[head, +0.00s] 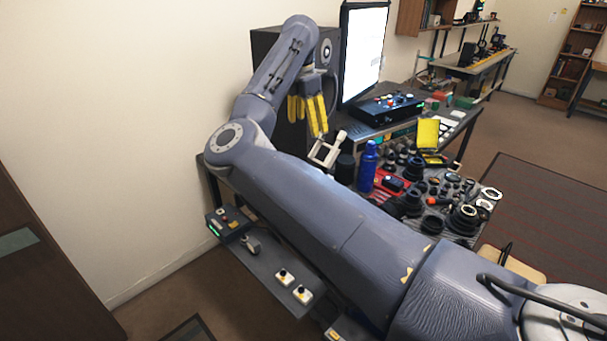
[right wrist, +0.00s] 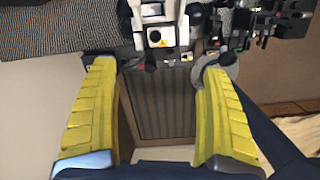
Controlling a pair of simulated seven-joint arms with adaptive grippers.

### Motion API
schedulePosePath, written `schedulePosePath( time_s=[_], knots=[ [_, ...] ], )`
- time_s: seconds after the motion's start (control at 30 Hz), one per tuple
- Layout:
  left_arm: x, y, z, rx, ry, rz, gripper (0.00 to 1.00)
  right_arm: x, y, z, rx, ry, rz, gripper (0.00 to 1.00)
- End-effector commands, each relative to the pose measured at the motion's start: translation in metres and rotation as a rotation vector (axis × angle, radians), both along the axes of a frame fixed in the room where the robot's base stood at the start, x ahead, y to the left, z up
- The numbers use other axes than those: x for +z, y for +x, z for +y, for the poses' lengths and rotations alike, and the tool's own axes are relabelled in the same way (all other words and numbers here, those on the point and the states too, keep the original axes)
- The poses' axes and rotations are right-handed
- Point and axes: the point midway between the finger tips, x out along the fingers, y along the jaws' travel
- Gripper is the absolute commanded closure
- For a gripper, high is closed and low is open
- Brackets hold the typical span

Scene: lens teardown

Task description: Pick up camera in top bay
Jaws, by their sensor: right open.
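My right gripper (head: 309,118) has yellow ribbed fingers. It is open over the back left of the workbench, in front of a dark speaker-like box. In the right wrist view its spread fingers (right wrist: 158,68) have nothing between them but a distant grey striped panel. I cannot make out for certain a camera or the top bay. A small black item (head: 393,183) lies on a red tray (head: 381,176) among the lens parts, well to the right of the gripper. My left gripper is not in view.
A blue bottle (head: 367,166) and a black cylinder (head: 345,168) stand near the gripper, beside a white bracket-like stand (head: 327,151). Lens parts crowd the bench to the right. A lit monitor (head: 364,52) and the dark box (head: 268,50) stand behind.

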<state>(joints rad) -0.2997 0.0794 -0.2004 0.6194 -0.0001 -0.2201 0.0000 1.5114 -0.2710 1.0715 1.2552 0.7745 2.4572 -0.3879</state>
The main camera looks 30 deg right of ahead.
Motion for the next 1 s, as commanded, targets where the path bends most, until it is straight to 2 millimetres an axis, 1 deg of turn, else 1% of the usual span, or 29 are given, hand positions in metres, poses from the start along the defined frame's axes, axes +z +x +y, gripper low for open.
schedulePosePath(
  time_s=[0.03,0.3,0.5,0.63,0.87,1.0],
  knots=[
    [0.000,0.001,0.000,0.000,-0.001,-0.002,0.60,-0.010,-0.001,-0.001,-0.002,0.000,0.005,0.19],
    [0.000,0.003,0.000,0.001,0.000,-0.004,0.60,-0.059,-0.001,-0.008,-0.003,-0.003,0.007,0.19],
    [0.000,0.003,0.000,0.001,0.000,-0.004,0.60,-0.090,-0.001,-0.012,-0.002,-0.005,0.007,0.19],
    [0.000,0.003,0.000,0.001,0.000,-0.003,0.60,-0.103,0.000,-0.014,-0.001,-0.005,0.006,0.19],
    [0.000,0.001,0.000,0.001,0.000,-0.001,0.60,-0.112,0.000,-0.015,-0.002,-0.004,0.005,0.19],
    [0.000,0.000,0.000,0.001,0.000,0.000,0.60,-0.124,-0.001,-0.016,-0.002,-0.005,0.006,0.19]
  ],
)
